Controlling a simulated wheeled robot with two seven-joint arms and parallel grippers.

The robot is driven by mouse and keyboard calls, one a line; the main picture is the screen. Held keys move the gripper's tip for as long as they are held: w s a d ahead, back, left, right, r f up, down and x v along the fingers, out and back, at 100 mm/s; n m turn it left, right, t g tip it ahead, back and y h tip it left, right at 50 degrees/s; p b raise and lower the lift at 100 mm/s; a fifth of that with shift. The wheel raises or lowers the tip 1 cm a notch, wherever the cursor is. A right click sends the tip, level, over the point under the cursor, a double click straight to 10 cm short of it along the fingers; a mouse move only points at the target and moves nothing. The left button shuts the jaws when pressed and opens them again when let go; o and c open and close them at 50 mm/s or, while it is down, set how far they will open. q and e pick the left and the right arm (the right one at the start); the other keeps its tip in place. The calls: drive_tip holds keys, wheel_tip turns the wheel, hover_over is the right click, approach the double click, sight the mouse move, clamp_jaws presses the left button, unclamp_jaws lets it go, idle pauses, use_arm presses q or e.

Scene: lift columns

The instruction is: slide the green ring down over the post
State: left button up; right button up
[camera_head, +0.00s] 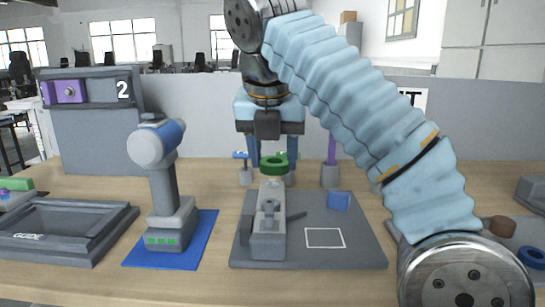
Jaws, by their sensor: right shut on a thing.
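The green ring (273,164) is at the middle of the camera_head view, between the two blue fingers of my right gripper (274,158). The gripper points down and is shut on the ring. A purple upright post (331,149) on a grey base stands to the right of the ring, apart from it. Small grey stands, one of them at the left finger (245,175), are partly hidden by the gripper. I cannot tell whether a post is under or inside the ring. My left gripper is not in view.
A grey clamp (268,235) on a grey board (350,255) is in front of the ring, with a small blue block (338,201). A drill-like tool (165,180) stands on a blue mat (204,245). An empty grey tray (115,232) is at left. My right arm covers much of the right side.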

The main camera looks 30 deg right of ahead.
drive_tip(key=shift+w+a, duration=0.25)
drive_tip(key=shift+a, duration=0.15)
hover_over(269, 214)
drive_tip(key=shift+s+a+f, duration=0.1)
drive_tip(key=shift+f, duration=2.45)
drive_tip(key=shift+f+b, duration=0.3)
drive_tip(key=shift+f, duration=1.2)
drive_tip(key=shift+f, duration=0.25)
drive_tip(key=shift+f, duration=0.15)
drive_tip(key=shift+f, duration=0.3)
drive_tip(key=shift+f, duration=0.7)
idle(0.4)
drive_tip(key=o, duration=1.1)
